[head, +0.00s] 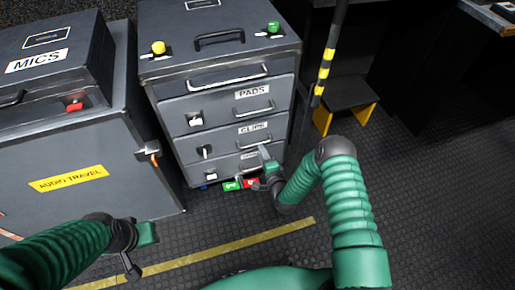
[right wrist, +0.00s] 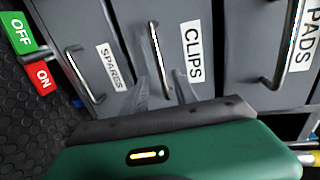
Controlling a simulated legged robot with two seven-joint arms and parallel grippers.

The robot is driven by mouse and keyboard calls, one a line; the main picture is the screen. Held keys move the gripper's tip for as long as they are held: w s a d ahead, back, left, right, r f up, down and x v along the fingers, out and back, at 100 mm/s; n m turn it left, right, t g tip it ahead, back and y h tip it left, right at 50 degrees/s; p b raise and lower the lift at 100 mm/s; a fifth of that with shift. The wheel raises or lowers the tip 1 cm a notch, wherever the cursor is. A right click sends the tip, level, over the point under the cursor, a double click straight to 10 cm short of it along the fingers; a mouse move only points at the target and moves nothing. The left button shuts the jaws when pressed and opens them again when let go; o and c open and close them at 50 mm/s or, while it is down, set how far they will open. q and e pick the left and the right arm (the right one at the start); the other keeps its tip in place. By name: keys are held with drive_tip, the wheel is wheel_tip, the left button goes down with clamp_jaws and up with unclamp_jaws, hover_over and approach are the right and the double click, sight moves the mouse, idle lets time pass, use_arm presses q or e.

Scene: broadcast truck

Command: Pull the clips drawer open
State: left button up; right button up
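The clips drawer (head: 225,143) is a grey drawer with a white CLIPS label, in the middle of the cabinet front. It looks closed, flush with its neighbours. Its silver bar handle (right wrist: 157,62) shows in the right wrist view. My right gripper (head: 265,155) is in front of the lower drawers. In the right wrist view its two grey fingers (right wrist: 162,88) stand apart, with the lower end of the clips handle seen between them. I cannot tell whether they touch it. My left gripper (head: 131,265) is low at the left, far from the drawer; its finger opening is unclear.
The pads drawer (right wrist: 262,45) and the spares drawer (right wrist: 90,65) flank the clips drawer. Green OFF and red ON tags (head: 240,184) sit at the cabinet's foot. A grey AUDIO TRAVEL case (head: 80,150) stands left. A striped pole (head: 324,70) and step stool (head: 348,95) stand right.

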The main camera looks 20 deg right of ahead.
sight(257, 144)
drive_tip(key=b+x, duration=0.2)
drive_tip(key=x, duration=0.4)
drive_tip(key=shift+w, duration=0.25)
clamp_jaws()
drive_tip(key=shift+s+f, duration=0.15)
idle(0.9)
